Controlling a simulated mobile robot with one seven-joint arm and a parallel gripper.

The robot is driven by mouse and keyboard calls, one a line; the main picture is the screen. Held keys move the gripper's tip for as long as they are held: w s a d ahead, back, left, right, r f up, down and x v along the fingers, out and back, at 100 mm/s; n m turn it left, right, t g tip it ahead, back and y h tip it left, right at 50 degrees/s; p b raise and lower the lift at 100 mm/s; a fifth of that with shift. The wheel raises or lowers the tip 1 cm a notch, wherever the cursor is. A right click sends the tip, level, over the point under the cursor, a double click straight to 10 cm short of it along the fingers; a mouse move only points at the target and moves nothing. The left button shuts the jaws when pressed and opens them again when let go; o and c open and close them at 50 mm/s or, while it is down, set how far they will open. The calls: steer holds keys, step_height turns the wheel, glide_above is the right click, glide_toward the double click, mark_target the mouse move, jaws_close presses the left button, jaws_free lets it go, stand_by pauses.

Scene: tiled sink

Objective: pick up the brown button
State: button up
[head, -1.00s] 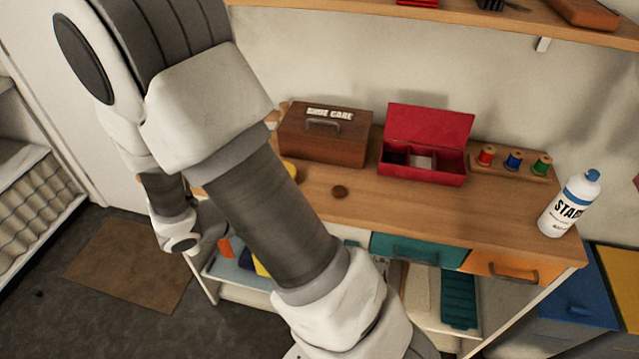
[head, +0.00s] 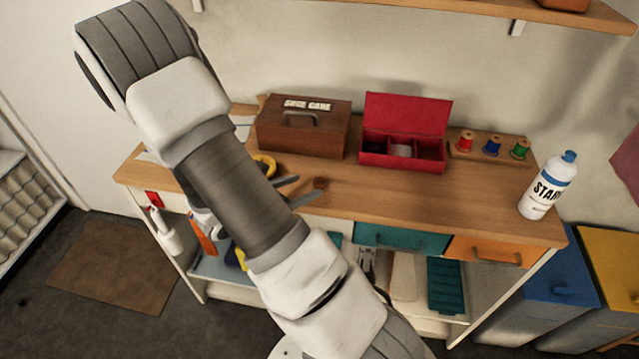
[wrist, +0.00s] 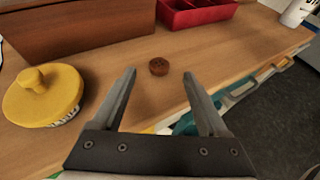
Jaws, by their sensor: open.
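The brown button (head: 320,183) lies flat on the wooden worktop, in front of the shoe care box and the red box. In the wrist view the button (wrist: 159,66) is small and round, just beyond my fingertips and roughly centred between them. My gripper (wrist: 160,75) is open and empty, its two fingers apart and pointing toward the button. In the head view the fingers of my gripper (head: 296,190) show beside the button, partly hidden by my own arm. I cannot tell the exact height of the fingertips above the worktop.
The brown shoe care box (head: 303,130) and open red compartment box (head: 405,140) stand behind the button. Thread spools (head: 492,146) and a starch bottle (head: 548,186) are further right. The worktop right of the button is clear.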

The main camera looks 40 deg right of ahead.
mark_target(320, 181)
steer(key=shift+x, duration=2.75)
steer(key=shift+a+f, duration=0.1)
jaws_close()
